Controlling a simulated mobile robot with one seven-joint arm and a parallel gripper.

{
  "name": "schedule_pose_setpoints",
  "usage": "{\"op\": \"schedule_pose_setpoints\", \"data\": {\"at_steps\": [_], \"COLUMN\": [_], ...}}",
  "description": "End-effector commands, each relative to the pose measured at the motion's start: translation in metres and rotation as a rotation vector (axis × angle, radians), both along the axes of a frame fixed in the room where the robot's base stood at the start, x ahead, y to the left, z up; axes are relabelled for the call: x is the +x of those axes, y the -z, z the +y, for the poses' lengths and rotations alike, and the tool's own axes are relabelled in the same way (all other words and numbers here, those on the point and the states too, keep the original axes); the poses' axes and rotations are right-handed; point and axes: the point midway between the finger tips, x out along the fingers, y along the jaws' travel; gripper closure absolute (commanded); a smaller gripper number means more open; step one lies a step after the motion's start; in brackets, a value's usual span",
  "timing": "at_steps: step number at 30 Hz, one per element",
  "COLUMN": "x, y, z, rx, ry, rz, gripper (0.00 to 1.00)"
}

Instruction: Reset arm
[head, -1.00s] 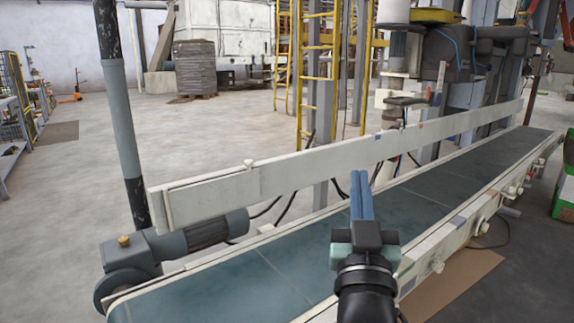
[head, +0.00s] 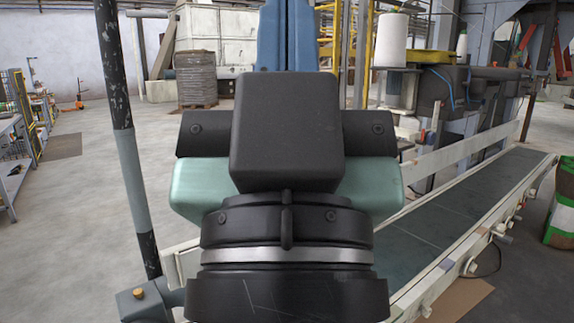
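My gripper (head: 287,38) is raised close in front of the head camera and fills the middle of the head view. Its black and green body hides much of the conveyor. The blue fingers point up and away, their tips cut off by the top edge. The two fingers appear side by side and close together, but whether they meet or hold anything does not show.
The conveyor belt (head: 462,204) runs from lower middle to the right, with a pale side rail. A dark and grey post (head: 125,150) stands at left. Open floor (head: 75,220) lies at left.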

Motion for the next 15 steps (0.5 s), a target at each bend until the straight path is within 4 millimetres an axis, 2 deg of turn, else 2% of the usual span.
{"op": "schedule_pose_setpoints", "data": {"at_steps": [1, 15], "x": [0.000, 0.000], "y": [-0.034, -0.177], "z": [0.000, 0.000], "rx": [0.000, 0.000], "ry": [0.000, -0.001], "rz": [0.000, 0.000], "gripper": [1.00, 1.00]}}
